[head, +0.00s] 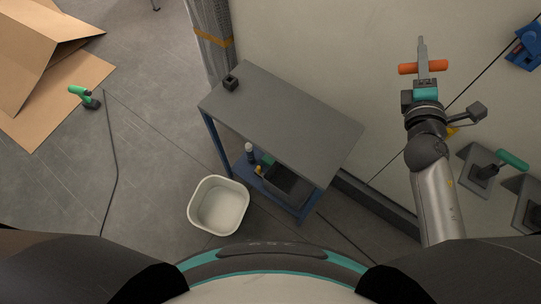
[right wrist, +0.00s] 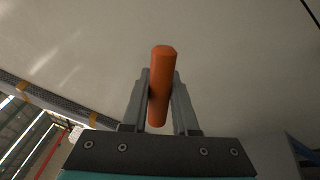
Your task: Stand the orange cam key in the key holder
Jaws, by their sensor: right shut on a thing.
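The orange cam key (head: 437,66) has an orange crossbar handle and a grey shaft pointing up in the head view. My right gripper (head: 423,70) is shut on the orange handle, holding it up at the right in front of the pale wall. In the right wrist view the orange handle (right wrist: 160,65) sits between the two grey fingers. The shaft cannot be made out there. A small black block with an opening on top (head: 231,83), which looks like the key holder, stands on the table's far left corner, well left of the gripper. My left gripper is not in view.
The grey table (head: 285,120) is otherwise bare on top. Its lower shelf holds a dark bin (head: 288,185) and small bottles. A white tub (head: 218,205) stands on the floor. A wrapped post (head: 208,35) rises behind the table. Green-handled wall hardware (head: 511,159) is at right.

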